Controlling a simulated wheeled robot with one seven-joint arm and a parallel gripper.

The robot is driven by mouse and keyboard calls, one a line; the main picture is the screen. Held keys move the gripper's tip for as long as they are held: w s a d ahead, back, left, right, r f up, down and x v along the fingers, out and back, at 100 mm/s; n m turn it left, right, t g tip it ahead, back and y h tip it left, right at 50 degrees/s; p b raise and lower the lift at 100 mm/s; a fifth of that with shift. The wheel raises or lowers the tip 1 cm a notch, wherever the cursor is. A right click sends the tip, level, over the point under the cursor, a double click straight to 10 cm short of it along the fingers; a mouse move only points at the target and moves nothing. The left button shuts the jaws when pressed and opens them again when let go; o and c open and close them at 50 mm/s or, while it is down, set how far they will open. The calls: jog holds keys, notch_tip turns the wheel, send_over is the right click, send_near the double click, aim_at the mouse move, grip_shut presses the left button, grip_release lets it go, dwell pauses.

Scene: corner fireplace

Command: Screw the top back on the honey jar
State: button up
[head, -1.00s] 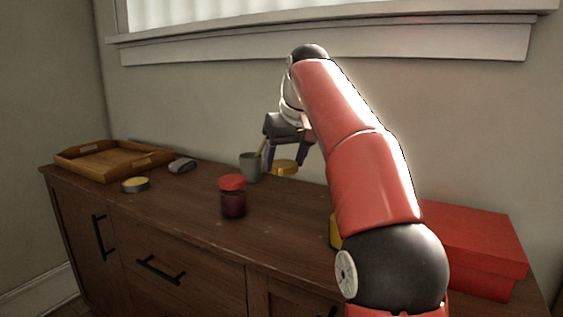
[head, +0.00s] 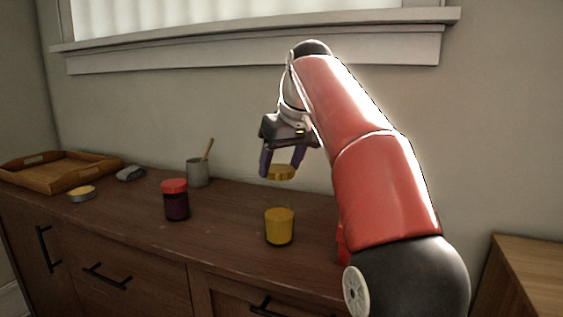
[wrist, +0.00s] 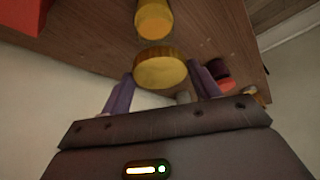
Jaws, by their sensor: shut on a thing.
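The honey jar (head: 279,228) stands upright on the dark wooden sideboard, amber-yellow, with no lid on its top. It also shows at the top of the wrist view (wrist: 154,22). My gripper (head: 281,168) is shut on the round gold lid (head: 281,173) and holds it level in the air above the sideboard, apart from the jar. In the wrist view the lid (wrist: 160,70) sits between the fingertips, with the jar beyond it.
A red-lidded dark jar (head: 175,200) stands left of the honey jar. A red box (wrist: 18,16) shows in the wrist view.

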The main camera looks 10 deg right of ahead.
jog(key=shift+f+b, duration=1.8)
jog(key=shift+f, duration=0.85)
jog(key=shift+f+b, duration=0.35)
jog(key=shift+f, duration=0.7)
dwell(1.5)
jog(key=shift+m+h+p, duration=0.3)
jog(key=shift+m+p, duration=0.1)
jog(key=shift+m, duration=0.3)
jog(key=shift+m+h, duration=0.3)
jog(key=shift+m, duration=0.5)
jog(key=shift+m+p, duration=0.6)
jog(key=shift+f+m+h, duration=0.1)
jog(key=shift+m+h, duration=0.5)
jog(key=shift+m, duration=0.3)
